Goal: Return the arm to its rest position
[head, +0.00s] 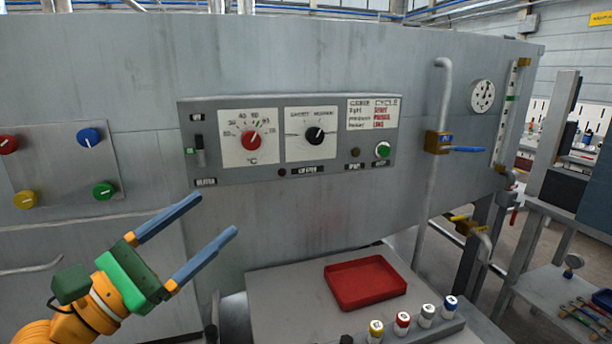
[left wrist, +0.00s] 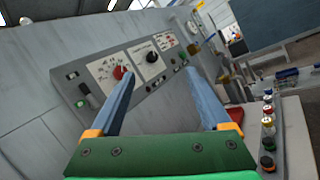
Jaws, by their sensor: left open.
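My left gripper (head: 218,222) is at the lower left in the head view, with green body and two blue fingers. It is open with nothing between the fingers. It is held in front of the grey machine (head: 300,225), left of and below the control panel (head: 230,174), apart from it as far as I can tell. In the left wrist view the open fingers (left wrist: 165,92) point toward the machine, and the left finger overlaps the panel near the red knob (left wrist: 121,72). My right gripper is not in view.
A shelf (head: 285,300) below the panel holds a red tray (head: 365,283) and a rack of several capped cylinders (head: 402,322). A pipe with a blue-handled valve (head: 465,149) stands right of the panel. Coloured knobs (head: 89,138) are on the left plate. Floor shows at right.

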